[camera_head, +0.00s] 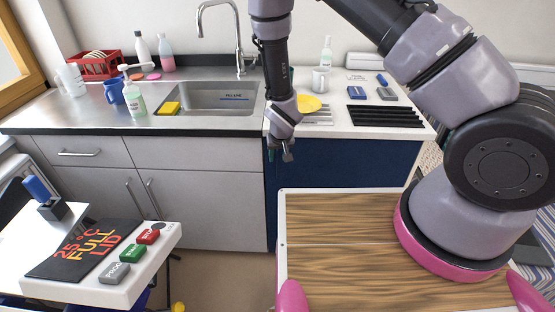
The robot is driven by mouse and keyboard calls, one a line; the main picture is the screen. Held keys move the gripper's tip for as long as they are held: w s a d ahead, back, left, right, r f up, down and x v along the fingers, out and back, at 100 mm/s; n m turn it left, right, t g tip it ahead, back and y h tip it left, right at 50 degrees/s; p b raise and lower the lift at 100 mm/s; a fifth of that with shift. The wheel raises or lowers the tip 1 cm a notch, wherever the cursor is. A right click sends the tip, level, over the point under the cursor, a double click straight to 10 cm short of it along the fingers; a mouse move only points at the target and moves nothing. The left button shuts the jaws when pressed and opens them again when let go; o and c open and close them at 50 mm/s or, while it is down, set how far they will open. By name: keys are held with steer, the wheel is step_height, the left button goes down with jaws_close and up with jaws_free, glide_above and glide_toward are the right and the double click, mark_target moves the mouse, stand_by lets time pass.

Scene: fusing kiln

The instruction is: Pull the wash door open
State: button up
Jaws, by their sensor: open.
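The grey sink cabinet has a right-hand door (205,205) and a left-hand door (100,187), both shut. Each has an upright metal bar handle near their shared seam: a right handle (154,198) and a left handle (134,198). No label on either door can be read, so I cannot tell which is the wash door. My gripper (279,154) points down, open and empty, in front of the blue panel (335,170) just right of the cabinet. It is well right of both handles and above their height. It appears to touch nothing.
The steel sink (210,97) is above the doors. A drawer (82,151) is at upper left. A white control stand (150,262) with several buttons and a dark lid plate (85,250) stands at front left. My wood-topped base fills the front right. Floor (215,275) shows between.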

steer(key=shift+x, duration=1.15)
jaws_close()
stand_by(0.6)
